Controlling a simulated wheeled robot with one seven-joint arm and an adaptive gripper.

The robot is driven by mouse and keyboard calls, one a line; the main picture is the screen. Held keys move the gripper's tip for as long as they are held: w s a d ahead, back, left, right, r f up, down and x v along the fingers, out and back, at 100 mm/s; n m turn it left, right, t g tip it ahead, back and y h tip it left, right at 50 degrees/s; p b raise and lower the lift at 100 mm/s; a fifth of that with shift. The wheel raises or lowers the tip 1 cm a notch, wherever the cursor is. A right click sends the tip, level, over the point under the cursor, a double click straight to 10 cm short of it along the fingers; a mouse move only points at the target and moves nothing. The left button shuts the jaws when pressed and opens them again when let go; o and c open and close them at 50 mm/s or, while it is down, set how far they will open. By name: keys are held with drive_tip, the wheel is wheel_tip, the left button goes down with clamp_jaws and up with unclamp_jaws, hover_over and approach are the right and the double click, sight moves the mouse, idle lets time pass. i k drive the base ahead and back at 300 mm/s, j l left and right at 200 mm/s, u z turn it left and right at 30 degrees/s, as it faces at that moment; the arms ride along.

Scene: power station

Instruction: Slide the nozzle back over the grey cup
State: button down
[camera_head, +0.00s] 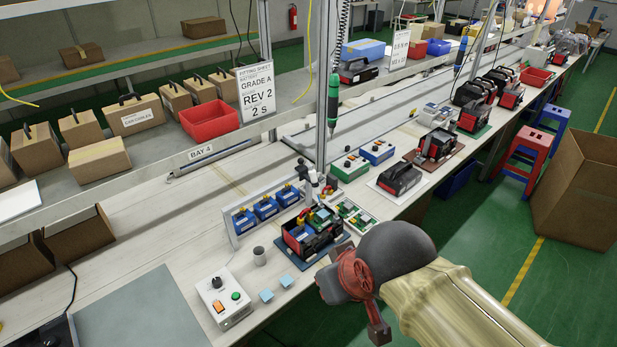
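A small grey cup (259,256) stands upright on the light worktop, between the blue bins and the white control box. Its top shows no nozzle over it. A grey and dark upright fitting (312,183) stands behind the open battery unit, to the right of the cup. It may carry the nozzle, but it is too small to tell. My gripper (362,290), reddish with dark parts, is at the worktop's front edge, right of and nearer than the cup and well apart from it. Whether its fingers are open is unclear, and I see nothing held.
A control box (222,298) with orange and green buttons and two light-blue pads (286,281) lie near the front edge. A green screwdriver (333,100) hangs above.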

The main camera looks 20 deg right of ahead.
sight(303, 170)
drive_tip(key=l, duration=0.7)
drive_tip(key=i+l, duration=0.2)
drive_tip(key=l, duration=0.15)
drive_tip(key=i+l, duration=0.2)
drive_tip(key=l, duration=0.2)
drive_tip(key=i+l, duration=0.25)
drive_tip(key=i, duration=0.7)
